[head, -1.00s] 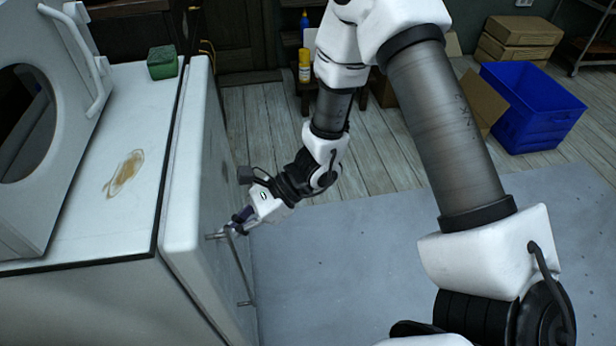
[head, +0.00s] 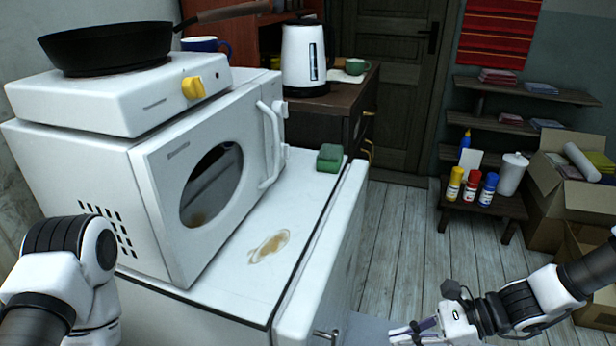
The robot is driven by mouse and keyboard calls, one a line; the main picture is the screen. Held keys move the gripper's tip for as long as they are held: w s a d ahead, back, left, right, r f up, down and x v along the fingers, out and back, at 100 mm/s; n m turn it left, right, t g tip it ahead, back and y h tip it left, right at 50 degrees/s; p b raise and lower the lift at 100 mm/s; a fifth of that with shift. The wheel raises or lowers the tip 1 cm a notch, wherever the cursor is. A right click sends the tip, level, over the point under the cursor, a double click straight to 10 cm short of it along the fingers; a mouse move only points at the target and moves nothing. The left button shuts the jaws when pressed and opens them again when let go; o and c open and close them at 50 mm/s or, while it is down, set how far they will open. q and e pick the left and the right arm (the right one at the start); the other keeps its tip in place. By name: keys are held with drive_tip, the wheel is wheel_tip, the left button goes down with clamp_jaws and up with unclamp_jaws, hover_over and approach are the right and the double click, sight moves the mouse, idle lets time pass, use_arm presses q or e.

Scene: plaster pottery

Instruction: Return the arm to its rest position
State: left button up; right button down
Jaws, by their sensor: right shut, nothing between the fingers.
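My right gripper (head: 400,334) is at the bottom edge of the head view, to the right of the white fridge. It is shut and empty. A gap separates it from the metal door handle (head: 327,335) of the fridge. The white fridge door (head: 318,262) looks closed against the body. My right arm comes in from the right edge. Part of my left arm shows at the lower left, but its gripper is out of view.
A microwave (head: 160,185) with a hot plate (head: 130,98) and black pan (head: 110,45) stands on the fridge top, beside a green sponge (head: 330,157) and a brown stain (head: 269,246). Bottles (head: 472,185) and cardboard boxes (head: 570,175) stand at right. The floor between is clear.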

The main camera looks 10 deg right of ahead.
drive_tip(key=s+d+f+n+g+h+p, duration=0.1)
drive_tip(key=s+f+n+g+h+p, duration=0.35)
drive_tip(key=s, duration=0.65)
drive_tip(key=s+d+f+n+g+h+p, duration=0.15)
drive_tip(key=s+n+g+h+p, duration=0.45)
drive_tip(key=s, duration=0.6)
drive_tip(key=w+d+f+n+t+h, duration=0.1)
drive_tip(key=w+f+n+t, duration=0.3)
drive_tip(key=w+n+t, duration=0.3)
drive_tip(key=n+t, duration=0.1)
drive_tip(key=n, duration=0.1)
drive_tip(key=shift+w+f+n, duration=0.35)
drive_tip(key=shift+w+f, duration=0.05)
